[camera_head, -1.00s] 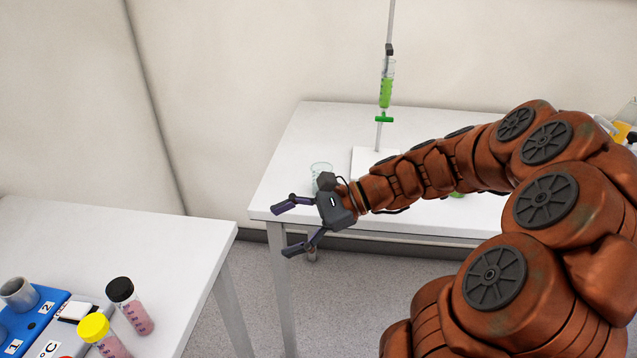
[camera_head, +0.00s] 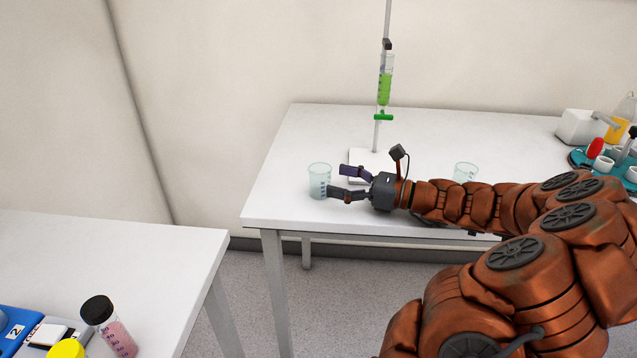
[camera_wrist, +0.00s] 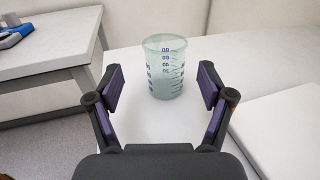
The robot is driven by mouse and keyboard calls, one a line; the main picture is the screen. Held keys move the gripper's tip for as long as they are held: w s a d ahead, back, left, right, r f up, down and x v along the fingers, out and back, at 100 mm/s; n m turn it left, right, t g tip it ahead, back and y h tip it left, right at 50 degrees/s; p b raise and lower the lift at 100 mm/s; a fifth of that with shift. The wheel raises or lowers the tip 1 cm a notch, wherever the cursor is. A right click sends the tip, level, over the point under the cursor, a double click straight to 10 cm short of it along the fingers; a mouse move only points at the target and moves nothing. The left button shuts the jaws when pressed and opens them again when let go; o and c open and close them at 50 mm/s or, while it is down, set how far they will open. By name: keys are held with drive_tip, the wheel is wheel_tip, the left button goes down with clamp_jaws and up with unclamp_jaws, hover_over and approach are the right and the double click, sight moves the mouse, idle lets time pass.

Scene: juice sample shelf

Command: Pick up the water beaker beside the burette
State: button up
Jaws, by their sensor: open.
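A clear beaker with pale bluish water and dark graduation marks (camera_head: 319,182) stands upright on the white table, left of the burette stand. The burette (camera_head: 385,85) with green liquid is held on a rod above a white base (camera_head: 358,160). My gripper (camera_head: 345,182) is open and empty, low over the table, its fingers pointing left at the beaker. In the wrist view the beaker (camera_wrist: 165,68) sits ahead, centred between the spread fingertips (camera_wrist: 160,88) and slightly beyond them. I see no contact with it.
A second beaker (camera_head: 466,172) stands behind my arm. A teal rack (camera_head: 585,160) and a white device (camera_head: 582,127) are at the right. The stand base lies close beside my gripper. Another table (camera_head: 150,240) with capped jars (camera_head: 108,325) is at the left.

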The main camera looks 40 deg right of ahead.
sight(329, 178)
drive_tip(key=shift+x, duration=2.35)
drive_tip(key=c, duration=1.3)
drive_tip(key=shift+o, duration=0.2)
drive_tip(key=shift+r, duration=0.1)
